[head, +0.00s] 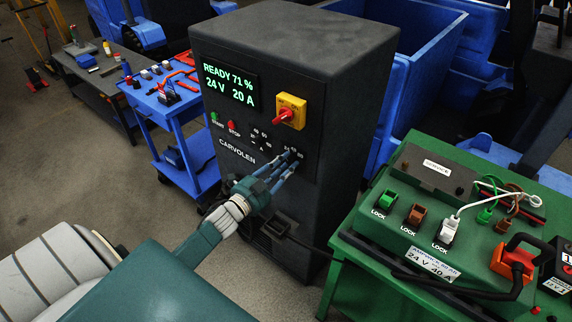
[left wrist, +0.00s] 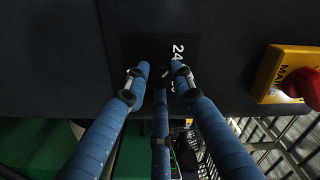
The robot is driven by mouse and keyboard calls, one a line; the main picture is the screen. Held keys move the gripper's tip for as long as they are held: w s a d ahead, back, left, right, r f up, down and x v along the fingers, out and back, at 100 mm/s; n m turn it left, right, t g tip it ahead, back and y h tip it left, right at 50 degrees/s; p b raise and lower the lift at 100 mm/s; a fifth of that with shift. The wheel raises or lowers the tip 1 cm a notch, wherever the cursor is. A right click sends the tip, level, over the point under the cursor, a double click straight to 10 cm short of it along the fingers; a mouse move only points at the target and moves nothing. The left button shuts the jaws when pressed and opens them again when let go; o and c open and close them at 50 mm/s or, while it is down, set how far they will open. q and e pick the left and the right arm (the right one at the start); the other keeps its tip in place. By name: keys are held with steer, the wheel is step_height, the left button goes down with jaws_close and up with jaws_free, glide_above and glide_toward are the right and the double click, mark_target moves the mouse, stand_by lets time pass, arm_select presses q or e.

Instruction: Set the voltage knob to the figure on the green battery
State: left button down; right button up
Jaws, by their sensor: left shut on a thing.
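The dark charger cabinet (head: 300,50) stands in the middle of the head view. Its green display (head: 230,85) reads READY 71 %, 24 V, 20 A. My left gripper (head: 291,160) reaches its front panel; the blue fingers close around a small knob at the panel's lower right. In the left wrist view the fingertips (left wrist: 158,78) meet around it beside a white "24" mark; they hide most of the knob and its pointer. The green battery (head: 370,232) at the right carries a label (head: 432,264) that reads 24 V and what looks like 40 A. My right gripper is not in view.
A yellow switch block with a red knob (head: 291,110) sits above my fingers, and also shows in the left wrist view (left wrist: 285,75). Green START and red STOP buttons are at the panel's left. A blue cart (head: 190,135) and blue bins (head: 430,40) stand behind.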

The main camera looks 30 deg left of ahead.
arm_select(q)
steer(key=c, duration=1.5)
jaws_free()
steer(key=shift+a, duration=0.35)
steer(key=shift+o, duration=0.2)
steer(key=shift+a+f, duration=0.1)
steer(key=shift+s+d, duration=0.2)
steer(key=shift+s, duration=0.35)
steer(key=s+a, duration=0.1)
steer(key=s, duration=1)
steer(key=shift+w+a, duration=0.1)
steer(key=shift+a, duration=0.05)
